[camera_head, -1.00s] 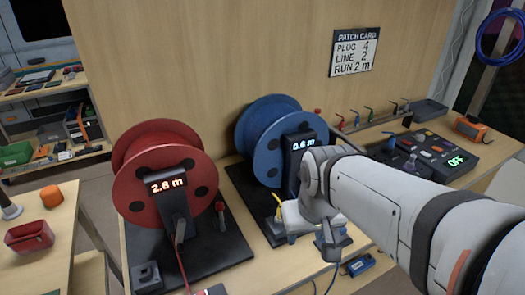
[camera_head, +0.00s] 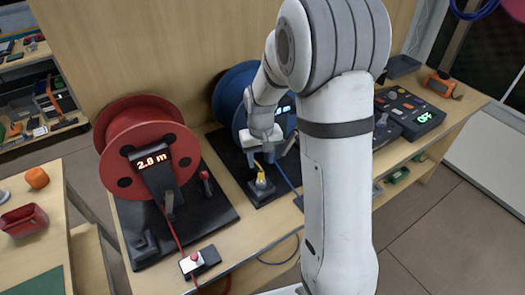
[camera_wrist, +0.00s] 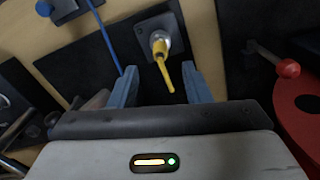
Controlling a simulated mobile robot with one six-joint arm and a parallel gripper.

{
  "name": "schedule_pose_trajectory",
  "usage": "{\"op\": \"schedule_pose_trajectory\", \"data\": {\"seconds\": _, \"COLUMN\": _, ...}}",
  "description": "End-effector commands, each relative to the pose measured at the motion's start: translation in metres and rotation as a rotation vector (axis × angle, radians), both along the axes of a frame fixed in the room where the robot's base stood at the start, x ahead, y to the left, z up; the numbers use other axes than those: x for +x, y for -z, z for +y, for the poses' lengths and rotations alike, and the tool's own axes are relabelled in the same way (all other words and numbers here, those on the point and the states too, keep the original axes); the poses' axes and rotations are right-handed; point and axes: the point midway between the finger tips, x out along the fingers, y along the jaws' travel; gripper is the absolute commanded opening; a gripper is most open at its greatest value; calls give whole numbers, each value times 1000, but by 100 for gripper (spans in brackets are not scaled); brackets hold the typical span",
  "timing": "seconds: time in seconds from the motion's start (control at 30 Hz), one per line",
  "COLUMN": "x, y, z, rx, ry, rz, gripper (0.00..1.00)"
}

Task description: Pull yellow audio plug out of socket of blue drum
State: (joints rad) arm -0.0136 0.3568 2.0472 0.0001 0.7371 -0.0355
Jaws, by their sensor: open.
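The blue drum (camera_head: 231,92) stands on a dark base, partly hidden behind my arm. The yellow audio plug (camera_head: 260,172) stands in a socket on the front of that base. In the wrist view, the yellow plug (camera_wrist: 164,62) sits in a round metal socket (camera_wrist: 159,41) on a dark square plate, and its yellow tail reaches toward me. My gripper (camera_wrist: 160,70) is open. Its two blue fingers are on either side of the tail, apart from it. In the head view, my gripper (camera_head: 265,152) is just above the plug.
A blue cable (camera_wrist: 105,40) runs close by the left finger. The red drum (camera_head: 145,135) stands to the left, with a red-knobbed lever (camera_wrist: 287,68) in the wrist view. A control box (camera_head: 410,110) is at right.

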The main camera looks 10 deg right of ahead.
Motion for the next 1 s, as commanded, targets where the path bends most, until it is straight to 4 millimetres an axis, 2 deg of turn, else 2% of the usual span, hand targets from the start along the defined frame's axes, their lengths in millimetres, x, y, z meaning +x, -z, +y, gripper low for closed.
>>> {"op": "schedule_pose_trajectory", "data": {"seconds": 0.2, "x": -1, "y": 34, "z": 0, "rx": 0, "ry": 0, "rz": 5, "gripper": 44}}
{"op": "schedule_pose_trajectory", "data": {"seconds": 0.4, "x": -1, "y": 58, "z": 1, "rx": 0, "ry": -1, "rz": 4, "gripper": 44}}
{"op": "schedule_pose_trajectory", "data": {"seconds": 0.57, "x": -1, "y": 66, "z": 1, "rx": 0, "ry": -1, "rz": 1, "gripper": 44}}
{"op": "schedule_pose_trajectory", "data": {"seconds": 0.8, "x": -1, "y": 67, "z": 1, "rx": 0, "ry": -1, "rz": 1, "gripper": 44}}
{"op": "schedule_pose_trajectory", "data": {"seconds": 1.0, "x": -1, "y": 67, "z": 1, "rx": 0, "ry": -2, "rz": 0, "gripper": 28}}
